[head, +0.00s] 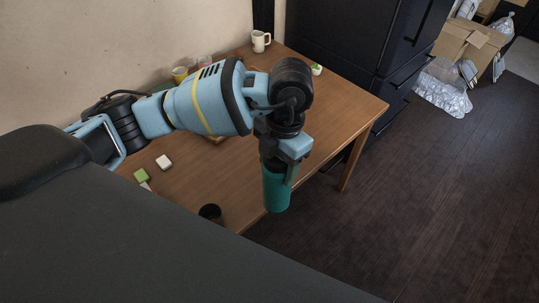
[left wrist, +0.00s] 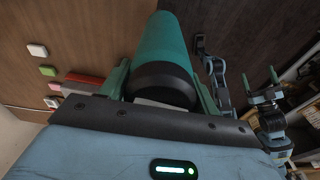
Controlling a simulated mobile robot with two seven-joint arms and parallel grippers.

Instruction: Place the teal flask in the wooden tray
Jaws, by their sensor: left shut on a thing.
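The teal flask (head: 277,192) hangs upright, held in my left gripper (head: 280,168), above the table's front right edge. In the left wrist view the flask (left wrist: 163,45) sits between the two fingers, its dark end towards the palm. A small piece of a light wooden edge (head: 216,139) shows under my left arm; it may be the wooden tray, but the arm hides most of it. My right gripper (left wrist: 262,88) shows in the left wrist view with its fingers apart and nothing between them.
On the wooden table (head: 340,110) are a white mug (head: 261,41), a yellow cup (head: 180,75), a dark cup (head: 210,212), a white block (head: 163,162) and a green block (head: 141,175). A dark cabinet (head: 345,35) stands behind.

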